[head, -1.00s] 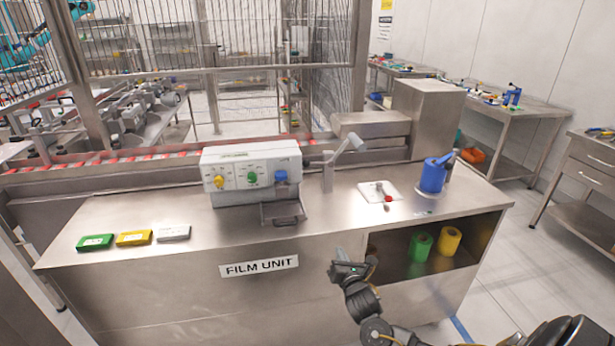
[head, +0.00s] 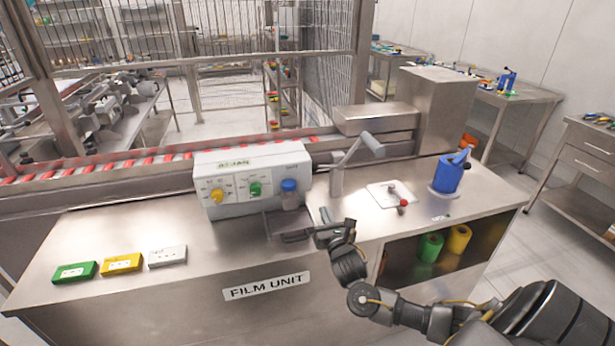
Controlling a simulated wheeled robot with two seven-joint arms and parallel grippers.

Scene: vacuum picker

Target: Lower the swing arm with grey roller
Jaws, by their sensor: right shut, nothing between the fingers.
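The swing arm (head: 351,153) stands raised on a metal post at the back of the bench, right of the white control box. Its grey roller (head: 373,145) is at the upper right end of the arm, tilted. My right gripper (head: 320,227) is shut and empty. In the picture it is below and a little left of the post, over the front part of the bench and close to the small metal tray. It appears apart from the swing arm. My left gripper is not in view.
A white plate with a red-knobbed lever (head: 390,196) and a blue roll (head: 449,176) stand to the right. Green, yellow and white boxes lie at the left.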

